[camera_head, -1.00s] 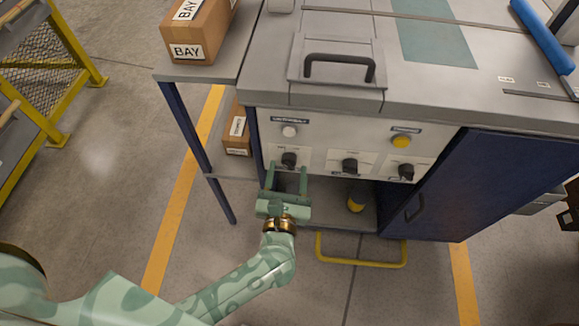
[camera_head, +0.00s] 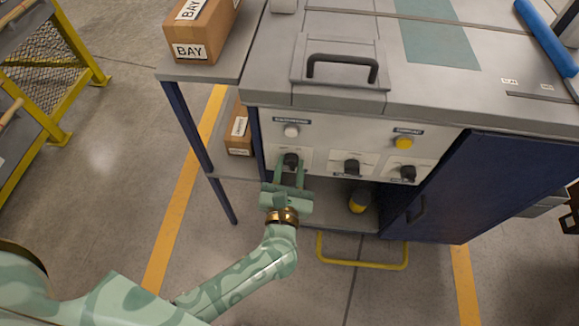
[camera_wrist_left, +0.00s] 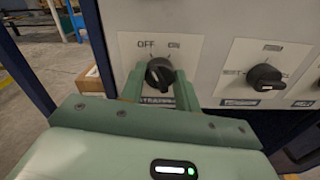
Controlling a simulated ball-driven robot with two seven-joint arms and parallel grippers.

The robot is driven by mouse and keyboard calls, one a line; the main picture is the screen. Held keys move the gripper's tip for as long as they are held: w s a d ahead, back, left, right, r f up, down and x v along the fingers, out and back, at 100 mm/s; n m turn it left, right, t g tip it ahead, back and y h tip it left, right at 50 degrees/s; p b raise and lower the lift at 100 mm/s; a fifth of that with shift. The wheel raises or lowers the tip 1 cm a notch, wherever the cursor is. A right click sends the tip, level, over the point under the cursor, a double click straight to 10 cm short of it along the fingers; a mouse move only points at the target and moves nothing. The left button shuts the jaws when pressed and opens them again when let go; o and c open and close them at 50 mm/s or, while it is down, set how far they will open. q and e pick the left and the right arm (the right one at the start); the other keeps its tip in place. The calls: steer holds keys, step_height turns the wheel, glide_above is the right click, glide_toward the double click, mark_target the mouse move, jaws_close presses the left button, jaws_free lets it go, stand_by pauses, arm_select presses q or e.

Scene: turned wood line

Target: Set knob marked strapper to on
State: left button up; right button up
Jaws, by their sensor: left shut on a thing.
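The strapper knob (camera_head: 291,160) is a black rotary knob at the left of the pale front panel. In the left wrist view the knob (camera_wrist_left: 159,72) sits on a white plate with OFF at its upper left and ON at its upper right. Its label below is partly hidden by my gripper. My right gripper is not in view.
Two more black knobs, a middle one (camera_head: 351,167) and a right one (camera_head: 408,173), sit along the panel. Above are a white button (camera_head: 291,131) and a yellow button (camera_head: 403,143). A yellow floor rail (camera_head: 362,265) lies below. A shelf with boxes stands left.

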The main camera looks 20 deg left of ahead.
arm_select(q)
steer(key=shift+r+m+p, duration=0.1)
steer(key=shift+m+p, duration=0.25)
steer(key=shift+m, duration=0.55)
steer(key=m+p, duration=0.2)
steer(key=m, duration=0.2)
steer(key=shift+d+p, duration=0.1)
steer(key=shift+p, duration=0.3)
steer(key=m+p, duration=0.1)
steer(key=m, duration=0.1)
steer(key=shift+m, duration=0.4)
steer(key=shift+m+p, duration=0.35)
steer(key=shift+m, duration=0.55)
steer(key=shift+f+m, duration=0.2)
steer(key=shift+m, duration=0.3)
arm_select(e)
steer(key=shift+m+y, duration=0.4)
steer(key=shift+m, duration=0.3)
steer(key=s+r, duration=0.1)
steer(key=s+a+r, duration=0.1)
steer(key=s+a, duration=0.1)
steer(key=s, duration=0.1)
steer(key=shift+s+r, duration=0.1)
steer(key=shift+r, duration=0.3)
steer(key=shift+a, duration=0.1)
